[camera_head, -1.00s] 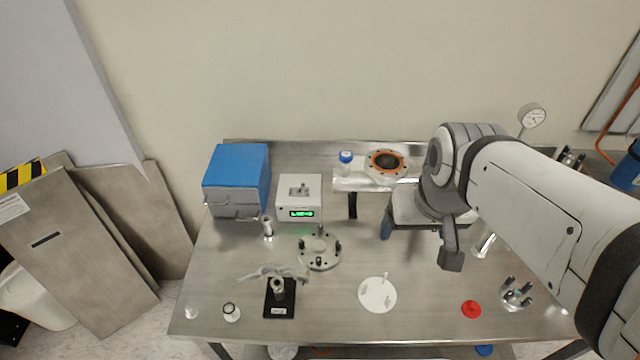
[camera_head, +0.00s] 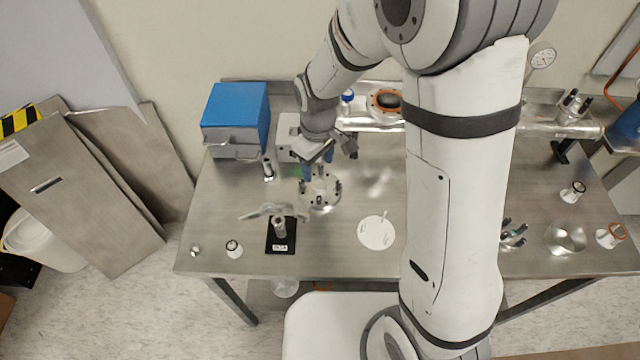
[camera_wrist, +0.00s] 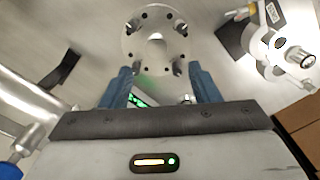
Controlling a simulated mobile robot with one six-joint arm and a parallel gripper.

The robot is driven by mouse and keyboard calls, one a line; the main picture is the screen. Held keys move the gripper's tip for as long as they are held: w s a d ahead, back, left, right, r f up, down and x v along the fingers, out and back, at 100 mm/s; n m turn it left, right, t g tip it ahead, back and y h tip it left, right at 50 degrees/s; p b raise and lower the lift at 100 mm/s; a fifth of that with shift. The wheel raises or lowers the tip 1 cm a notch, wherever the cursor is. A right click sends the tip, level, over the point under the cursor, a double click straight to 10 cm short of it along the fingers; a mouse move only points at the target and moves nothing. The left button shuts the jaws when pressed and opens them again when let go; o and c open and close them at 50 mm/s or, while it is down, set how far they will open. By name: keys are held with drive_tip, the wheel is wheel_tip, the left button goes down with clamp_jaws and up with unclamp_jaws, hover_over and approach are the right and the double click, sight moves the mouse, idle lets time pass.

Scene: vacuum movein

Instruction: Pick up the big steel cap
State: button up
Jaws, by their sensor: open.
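A round steel flange-like piece with several upright studs (camera_head: 321,190), which looks like the big steel cap, lies on the steel table left of centre. In the wrist view the steel cap (camera_wrist: 135,42) sits just beyond the fingertips, with a pale round centre. My gripper (camera_head: 318,164) is over the cap's back edge, near the grey instrument. In the wrist view my gripper (camera_wrist: 160,70) has its two blue fingers wide apart, with nothing held between them. The height between fingers and cap is hard to judge.
The grey instrument (camera_head: 287,135) and blue box (camera_head: 236,112) stand behind and left. A black-based fitting (camera_head: 281,243) stands in front of the cap, a white disc (camera_head: 377,233) to its right. A steel pipe (camera_head: 545,128) runs along the back. My arm hides the table's right-centre.

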sight(320, 184)
drive_tip(key=shift+w+d+f+p, duration=0.15)
drive_tip(key=shift+f+p, duration=0.2)
drive_tip(key=shift+f, duration=1.55)
drive_tip(key=shift+d+f+p, duration=0.1)
drive_tip(key=shift+f+p, duration=0.2)
drive_tip(key=shift+f, duration=1.6)
drive_tip(key=shift+c, duration=0.6)
drive_tip(key=c, duration=0.9)
drive_tip(key=shift+r, duration=0.1)
drive_tip(key=shift+c, duration=0.5)
drive_tip(key=shift+w, duration=0.1)
